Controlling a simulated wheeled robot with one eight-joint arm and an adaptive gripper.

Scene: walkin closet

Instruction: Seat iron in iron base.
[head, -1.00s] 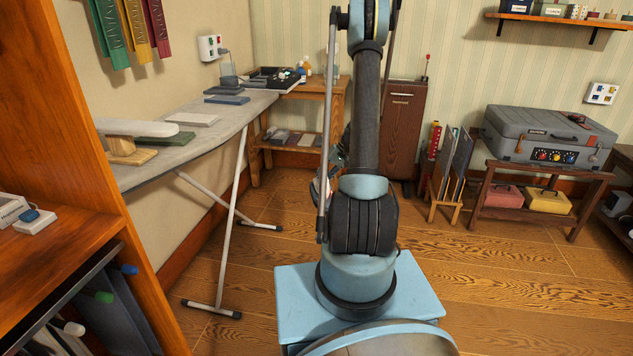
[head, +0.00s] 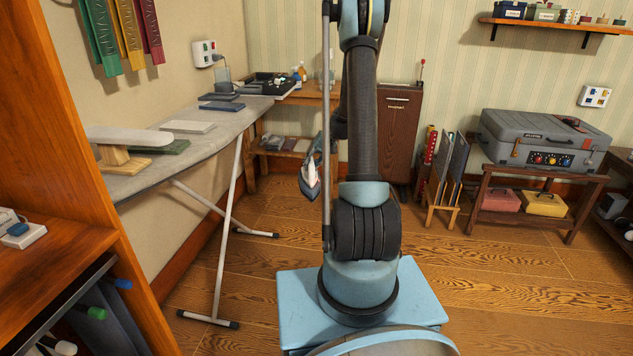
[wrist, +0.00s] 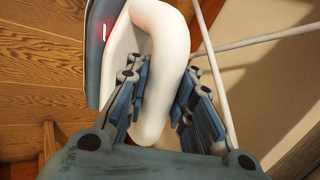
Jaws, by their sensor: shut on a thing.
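My gripper (wrist: 158,88) is shut on the white handle of the iron (wrist: 150,60) in the wrist view, with fingers on both sides of the handle. The iron's blue-grey body with a small red light is at the upper left there. In the head view, the iron (head: 310,178) hangs in the air left of my arm, nose pointing down, over the floor and right of the ironing board. My gripper is mostly hidden there. A grey plugged-in unit (head: 223,77) near the wall outlet looks like the iron base, but I cannot tell for sure.
The ironing board (head: 150,181) runs along the left wall, with a dark blue slab (head: 222,106), a pale slab (head: 188,127) and a sleeve board (head: 131,139) on it. A wooden side table (head: 312,95) stands behind. Open floor lies between board and arm.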

